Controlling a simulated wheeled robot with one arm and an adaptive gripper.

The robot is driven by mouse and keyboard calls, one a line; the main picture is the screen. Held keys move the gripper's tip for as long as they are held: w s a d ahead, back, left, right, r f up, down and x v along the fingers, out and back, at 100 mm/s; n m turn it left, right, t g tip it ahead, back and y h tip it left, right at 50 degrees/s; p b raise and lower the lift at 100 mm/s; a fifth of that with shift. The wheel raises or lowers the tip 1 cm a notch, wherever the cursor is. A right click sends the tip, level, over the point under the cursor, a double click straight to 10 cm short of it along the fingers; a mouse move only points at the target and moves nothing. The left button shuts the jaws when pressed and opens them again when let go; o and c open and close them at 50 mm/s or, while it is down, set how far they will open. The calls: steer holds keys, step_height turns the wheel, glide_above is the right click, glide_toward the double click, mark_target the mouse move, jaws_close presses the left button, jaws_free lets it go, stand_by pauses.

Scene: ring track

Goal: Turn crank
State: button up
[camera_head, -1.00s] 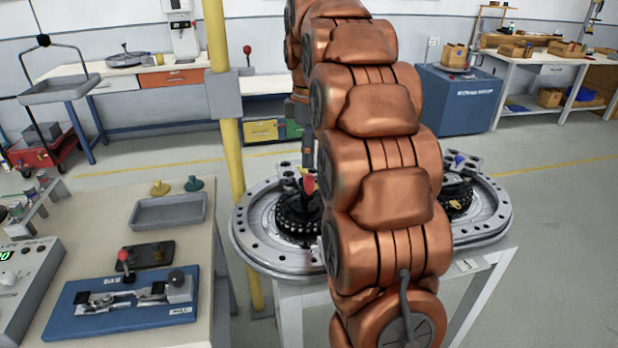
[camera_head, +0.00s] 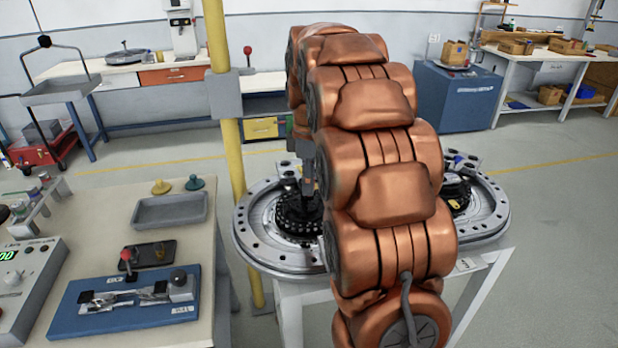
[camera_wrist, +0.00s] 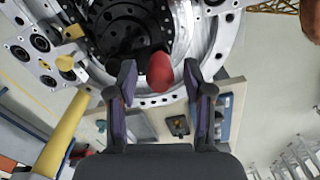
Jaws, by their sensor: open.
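The ring track (camera_head: 262,255) is a grey oval metal track with bolt holes around its rim, and it also shows in the wrist view (camera_wrist: 208,40). A black toothed hub (camera_head: 290,215) sits in its left end and fills the top of the wrist view (camera_wrist: 122,25). The crank's red knob (camera_wrist: 160,72) stands between my open fingers, with a gap on both sides. My gripper (camera_wrist: 160,82) points down over the hub. In the head view my gripper (camera_head: 308,185) is small and dark, and the red knob cannot be made out there.
A yellow post (camera_head: 233,165) stands close left of the track. A bench at left holds a blue clamp fixture (camera_head: 130,318) and a grey tray (camera_head: 168,210). A blue cabinet (camera_head: 455,100) stands behind at right. My copper arm hides the track's middle.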

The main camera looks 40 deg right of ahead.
jaws_close()
stand_by(0.4)
